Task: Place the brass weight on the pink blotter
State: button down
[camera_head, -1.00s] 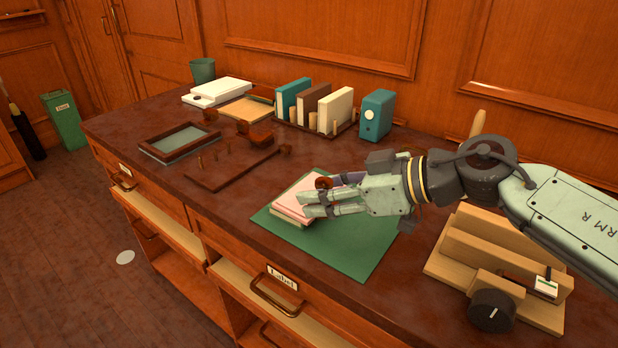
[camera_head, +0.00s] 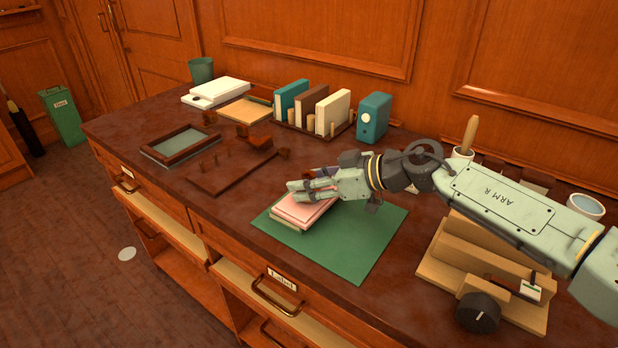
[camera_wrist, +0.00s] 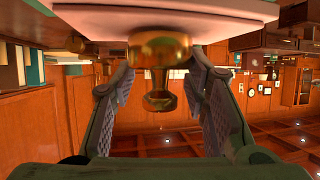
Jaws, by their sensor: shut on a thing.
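The brass weight (camera_wrist: 160,62), a rounded golden body with a knob, shows between my fingers in the wrist view. My gripper (camera_head: 300,190) is shut on it; it also shows in the wrist view (camera_wrist: 160,88). The pink blotter (camera_head: 297,212) lies on a small stack of pads on the green mat (camera_head: 352,248), and my fingers are over its back part. In the wrist view a pale pink slab (camera_wrist: 222,30) borders the weight's wide end; whether they touch is not clear. The weight is hidden by my fingers in the head view.
A wooden stand with a black knob (camera_head: 478,312) is at the front right. Books (camera_head: 333,112) and a teal box (camera_head: 374,117) stand behind. A dark wooden rack (camera_head: 232,172) and a framed tray (camera_head: 180,145) are to the left. The green mat's right part is bare.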

jog(key=shift+f, duration=0.1)
jog(key=c, duration=0.9)
grip_release()
jog(key=shift+c, duration=0.2)
jog(key=b+v, duration=0.2)
jog(key=v, duration=1)
